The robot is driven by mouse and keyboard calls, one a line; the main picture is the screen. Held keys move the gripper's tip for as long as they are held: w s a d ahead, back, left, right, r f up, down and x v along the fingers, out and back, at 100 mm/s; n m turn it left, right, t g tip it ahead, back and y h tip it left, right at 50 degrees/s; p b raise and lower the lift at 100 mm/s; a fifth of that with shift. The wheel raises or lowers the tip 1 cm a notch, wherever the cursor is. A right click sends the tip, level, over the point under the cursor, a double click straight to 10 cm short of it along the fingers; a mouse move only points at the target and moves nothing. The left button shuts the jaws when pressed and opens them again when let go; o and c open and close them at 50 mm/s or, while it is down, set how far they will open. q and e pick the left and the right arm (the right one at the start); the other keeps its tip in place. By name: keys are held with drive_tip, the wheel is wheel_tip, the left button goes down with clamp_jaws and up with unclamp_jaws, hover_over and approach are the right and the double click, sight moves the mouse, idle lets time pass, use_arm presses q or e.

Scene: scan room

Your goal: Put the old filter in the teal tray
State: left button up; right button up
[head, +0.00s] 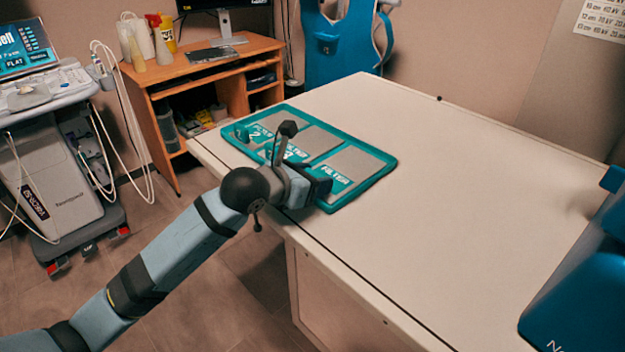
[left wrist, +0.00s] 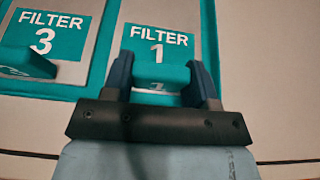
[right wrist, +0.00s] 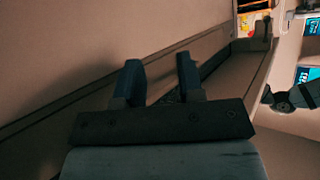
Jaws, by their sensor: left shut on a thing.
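The teal tray (head: 375,178) lies flat at the table's left edge, with grey compartments labelled in white; it also shows in the left wrist view (left wrist: 105,45). My left gripper (head: 322,186) is at its near corner. In the left wrist view its fingers (left wrist: 160,72) are shut on a teal block (left wrist: 160,77), in front of the FILTER 1 label. I cannot tell whether this block is the old filter, or whether it touches the tray. Another teal block (left wrist: 28,62) sits by the FILTER 3 label. My right gripper (right wrist: 160,80) is open and empty, outside the head view.
The white table (head: 450,190) is clear right of the tray, up to a blue case (head: 580,290) at the right edge. A wooden desk (head: 200,75) and an ultrasound cart (head: 55,170) stand behind on the left. A rounded teal piece (head: 241,133) is at the tray's far-left corner.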

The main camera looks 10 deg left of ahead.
use_arm(q)
drive_tip(key=o, duration=0.5)
drive_tip(key=shift+f, duration=0.1)
drive_tip(key=o, duration=0.4)
drive_tip(key=shift+o, duration=0.2)
